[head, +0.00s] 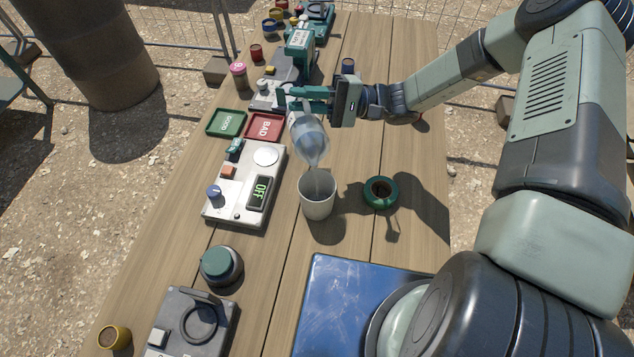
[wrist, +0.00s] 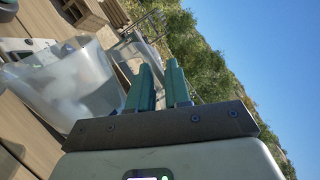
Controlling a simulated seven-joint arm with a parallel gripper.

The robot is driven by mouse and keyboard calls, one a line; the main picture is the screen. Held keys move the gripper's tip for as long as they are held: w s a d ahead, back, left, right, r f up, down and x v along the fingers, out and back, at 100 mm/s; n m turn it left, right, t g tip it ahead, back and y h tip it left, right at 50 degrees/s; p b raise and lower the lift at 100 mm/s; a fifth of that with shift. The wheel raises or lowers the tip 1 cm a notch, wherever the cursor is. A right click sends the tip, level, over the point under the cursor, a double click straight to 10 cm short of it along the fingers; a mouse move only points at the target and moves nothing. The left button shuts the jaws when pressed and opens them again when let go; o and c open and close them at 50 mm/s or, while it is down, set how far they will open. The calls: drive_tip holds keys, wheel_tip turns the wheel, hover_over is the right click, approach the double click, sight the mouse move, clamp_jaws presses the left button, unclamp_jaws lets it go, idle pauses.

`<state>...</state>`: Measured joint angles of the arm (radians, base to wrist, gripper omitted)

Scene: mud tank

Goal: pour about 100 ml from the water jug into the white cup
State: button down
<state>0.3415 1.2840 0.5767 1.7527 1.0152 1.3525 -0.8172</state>
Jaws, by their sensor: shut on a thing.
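The clear water jug (head: 310,140) is tilted steeply, mouth down, with bluish water inside. My gripper (head: 300,98) is shut on its upper end and holds it above the table. The white cup (head: 318,205) stands upright on the table, just below the jug's lip. A faint narrow streak runs from the lip into the cup's mouth and looks like water. The level in the cup cannot be read. In the wrist view, my gripper's green fingers (wrist: 158,88) show beside a large translucent vessel (wrist: 60,88), probably the jug; their grip is unclear.
A scale-like white device (head: 245,185) reading OFF stands left of the cup. A green ring-shaped object (head: 380,192) is to its right. Green (head: 227,122) and red (head: 265,126) trays lie behind the device. A lidded dark jar (head: 221,265) and blue panel (head: 345,290) are nearer.

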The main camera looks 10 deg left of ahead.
drive_tip(key=shift+s+d+r, duration=0.1)
drive_tip(key=shift+s+r, duration=0.05)
drive_tip(key=shift+s, duration=0.15)
drive_tip(key=w+f+m, duration=0.1)
drive_tip(key=w+a+f+m+t, duration=0.1)
drive_tip(key=m, duration=0.1)
drive_tip(key=w+f+m, duration=0.1)
drive_tip(key=f, duration=0.1)
drive_tip(key=shift+a+m+t, duration=0.15)
drive_tip(key=shift+m+t, duration=0.15)
drive_tip(key=shift+m, duration=0.1)
drive_tip(key=shift+w+a+f+m, duration=0.1)
drive_tip(key=shift+w+f+m, duration=0.2)
drive_tip(key=shift+f+m, duration=0.3)
drive_tip(key=shift+w+a+f+m, duration=0.1)
drive_tip(key=shift+w+f+m, duration=0.15)
drive_tip(key=shift+f+m, duration=0.3)
idle(0.7)
